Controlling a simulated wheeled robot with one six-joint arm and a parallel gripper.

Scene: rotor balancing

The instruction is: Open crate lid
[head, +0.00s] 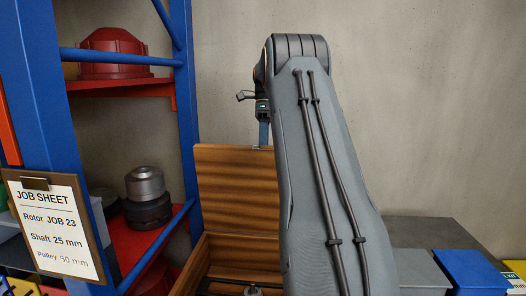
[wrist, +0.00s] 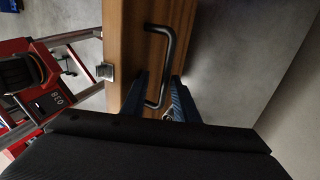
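The wooden crate (head: 190,268) stands at the lower middle of the head view, partly hidden by my arm. Its lid (head: 232,195) stands upright at the crate's back; its wood also shows in the wrist view (wrist: 120,40). The lid's dark bar handle (wrist: 168,60) is in the wrist view, with a metal latch piece (wrist: 104,71) on the lid's edge. My gripper (wrist: 160,85) has its two blue fingers apart, one on each side of the handle's lower part, with gaps visible. In the head view my gripper (head: 264,135) is at the lid's top edge.
A blue and red shelf rack (head: 185,100) with a red housing (head: 112,55) and grey metal parts (head: 145,190) stands at left, a job sheet (head: 55,228) before it. Blue (head: 470,272) and grey bins are at lower right. A red machine (wrist: 30,75) shows in the wrist view.

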